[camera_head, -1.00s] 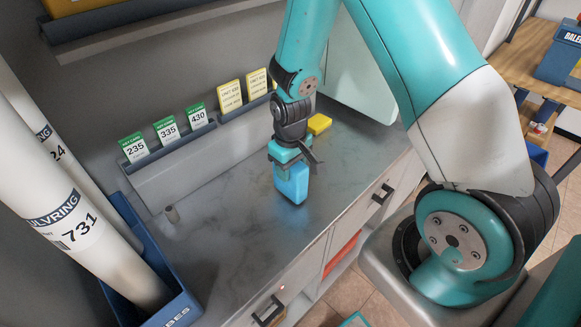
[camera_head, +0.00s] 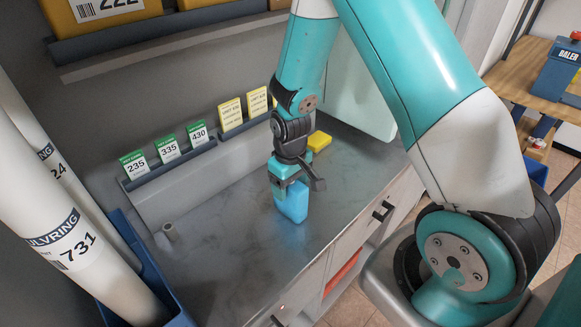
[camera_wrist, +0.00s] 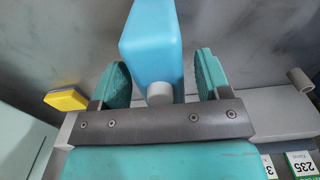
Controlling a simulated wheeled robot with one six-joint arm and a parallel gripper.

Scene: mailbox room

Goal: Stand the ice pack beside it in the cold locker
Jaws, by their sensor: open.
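The blue ice pack (camera_head: 292,203) stands upright on the grey counter below my gripper (camera_head: 288,182) in the head view. In the wrist view the ice pack (camera_wrist: 152,45), with a pale round cap, lies between the two teal fingers of my gripper (camera_wrist: 159,85). The fingers are apart, with a gap on each side of the pack. The cold locker cannot be made out for certain in these frames.
A yellow block (camera_head: 319,141) lies on the counter (camera_head: 225,240) behind the gripper. Green and yellow cards (camera_head: 167,148) stand in rails along the wall. White tubes (camera_head: 60,220) stand in a blue bin at left. A small grey peg (camera_head: 170,232) sits at the counter's left.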

